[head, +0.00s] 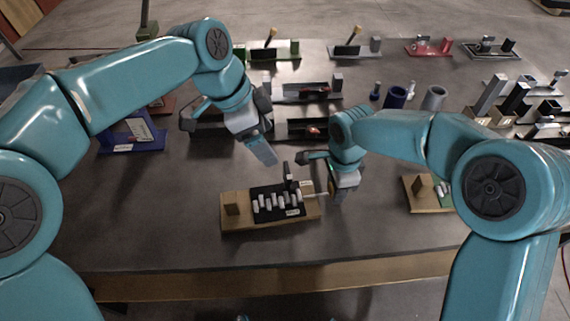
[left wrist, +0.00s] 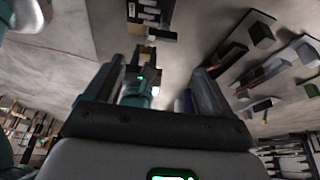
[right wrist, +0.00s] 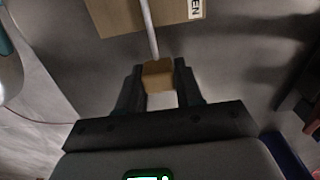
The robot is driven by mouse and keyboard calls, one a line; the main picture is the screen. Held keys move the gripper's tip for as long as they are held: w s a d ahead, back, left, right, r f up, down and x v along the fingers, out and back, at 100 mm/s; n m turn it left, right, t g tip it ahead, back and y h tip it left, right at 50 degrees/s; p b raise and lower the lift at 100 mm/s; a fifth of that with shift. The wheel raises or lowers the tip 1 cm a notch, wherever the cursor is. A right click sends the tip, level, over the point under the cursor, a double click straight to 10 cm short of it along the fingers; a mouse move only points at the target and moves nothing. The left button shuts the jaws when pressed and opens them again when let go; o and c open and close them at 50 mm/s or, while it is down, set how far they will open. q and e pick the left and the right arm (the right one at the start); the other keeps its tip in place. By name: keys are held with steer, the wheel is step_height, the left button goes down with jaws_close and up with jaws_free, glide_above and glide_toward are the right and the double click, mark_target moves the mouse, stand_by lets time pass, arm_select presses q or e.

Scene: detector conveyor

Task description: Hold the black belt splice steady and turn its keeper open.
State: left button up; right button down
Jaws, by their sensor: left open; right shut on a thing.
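The black belt splice (head: 265,213) with several pale pins lies on a wooden base (head: 236,224) near the table's front. A pale rod runs right from the base to a wooden block (right wrist: 158,74). My right gripper (head: 335,192) is shut on this block, beside the base's right end. My left gripper (head: 264,154) is open and empty, above and behind the splice. In the left wrist view the splice (left wrist: 150,18) shows at the top, beyond the open fingers.
Trays and fixtures stand behind, including a blue tray (head: 148,142), a dark tray (head: 305,131) and a blue cup (head: 396,97). Another wooden base (head: 418,200) lies to the right. The table left of the splice is clear; the front edge (head: 300,274) is close.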

mark_target(287, 170)
arm_select(q)
steer(key=x, duration=1.1)
steer(key=shift+w+f, duration=0.2)
steer(key=shift+f, duration=0.05)
steer(key=shift+a, duration=0.1)
